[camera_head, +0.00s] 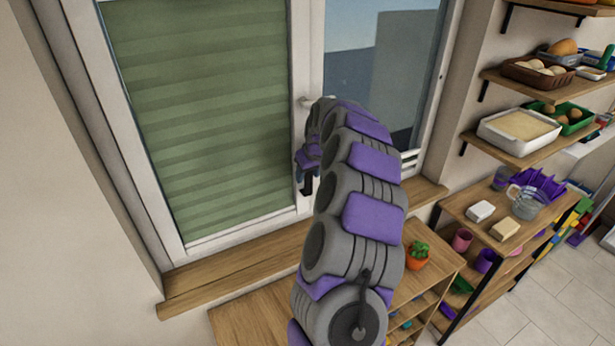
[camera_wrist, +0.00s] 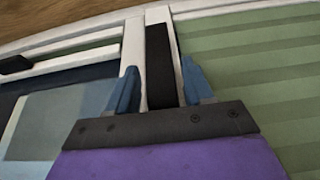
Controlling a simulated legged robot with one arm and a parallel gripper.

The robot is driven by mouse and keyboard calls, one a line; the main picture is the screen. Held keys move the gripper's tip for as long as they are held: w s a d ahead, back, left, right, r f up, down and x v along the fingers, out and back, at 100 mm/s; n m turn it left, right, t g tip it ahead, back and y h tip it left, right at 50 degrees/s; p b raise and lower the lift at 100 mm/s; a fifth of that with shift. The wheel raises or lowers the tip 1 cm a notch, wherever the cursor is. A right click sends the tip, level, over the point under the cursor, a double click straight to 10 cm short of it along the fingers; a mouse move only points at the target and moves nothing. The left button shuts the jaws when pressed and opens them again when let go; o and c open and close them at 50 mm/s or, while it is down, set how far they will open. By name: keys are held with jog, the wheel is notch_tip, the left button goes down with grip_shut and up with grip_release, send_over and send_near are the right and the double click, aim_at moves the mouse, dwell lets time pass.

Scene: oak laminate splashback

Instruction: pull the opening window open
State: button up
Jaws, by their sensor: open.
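The window has a left pane behind a green pleated blind (camera_head: 205,110) and a right clear pane (camera_head: 355,70), with white frame posts between them. Both panes look closed. A pale handle fitting (camera_head: 308,102) sits on the middle post, partly hidden by my arm. A black bar (camera_head: 307,187) shows below my gripper (camera_head: 307,172). In the wrist view my gripper (camera_wrist: 160,88) is open, with blue fingers either side of the black bar (camera_wrist: 160,62), which lies along the white post. Gaps show beside the bar; I cannot tell whether a finger touches it.
A wooden sill (camera_head: 235,255) runs below the window. A low wooden cabinet (camera_head: 255,325) with a potted plant (camera_head: 418,255) stands under it. Shelves (camera_head: 530,85) with trays of food are on the right wall, above a wooden rack (camera_head: 465,215).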

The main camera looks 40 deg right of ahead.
jog(key=shift+w+f, duration=0.25)
jog(key=shift+f, duration=0.45)
grip_shut()
